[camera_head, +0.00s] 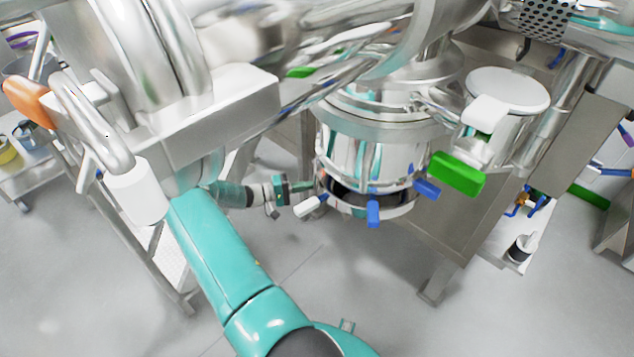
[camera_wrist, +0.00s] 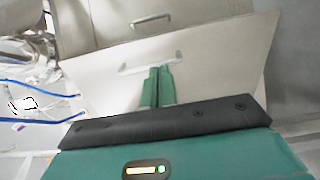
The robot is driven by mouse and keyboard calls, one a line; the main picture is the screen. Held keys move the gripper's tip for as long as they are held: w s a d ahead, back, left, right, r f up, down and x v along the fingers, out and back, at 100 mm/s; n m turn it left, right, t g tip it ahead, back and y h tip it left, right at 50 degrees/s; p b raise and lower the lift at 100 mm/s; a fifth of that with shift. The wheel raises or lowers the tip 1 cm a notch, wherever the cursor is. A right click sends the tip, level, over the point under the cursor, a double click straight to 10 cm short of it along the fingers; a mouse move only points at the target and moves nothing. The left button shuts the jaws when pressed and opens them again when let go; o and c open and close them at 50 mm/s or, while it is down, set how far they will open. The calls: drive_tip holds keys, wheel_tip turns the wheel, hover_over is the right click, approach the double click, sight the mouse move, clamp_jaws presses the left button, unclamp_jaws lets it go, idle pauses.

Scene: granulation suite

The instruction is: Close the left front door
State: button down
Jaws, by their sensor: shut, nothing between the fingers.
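In the wrist view a pale door panel (camera_wrist: 225,58) stands at an angle in front of a cabinet front, with a handle (camera_wrist: 150,62) on its face. It looks swung out from the cabinet, though its hinge side is not clear. My gripper (camera_wrist: 160,70) has its two green fingers together, with nothing between them. The fingertips overlap the panel just below the handle; I cannot tell whether they touch it. In the head view my gripper (camera_head: 303,184) is small, beyond my teal arm and left of the steel vessel. The door cannot be made out there.
A steel vessel (camera_head: 385,150) with blue and white levers hangs in the middle. A grey cabinet (camera_head: 480,215) stands right of it. Large steel pipework fills the upper left. A second handle (camera_wrist: 150,20) shows behind the panel. Blue cables (camera_wrist: 40,115) lie left. The foreground floor is clear.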

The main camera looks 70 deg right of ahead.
drive_tip(key=x, duration=1.2)
drive_tip(key=shift+s, duration=0.1)
drive_tip(key=shift+s, duration=0.1)
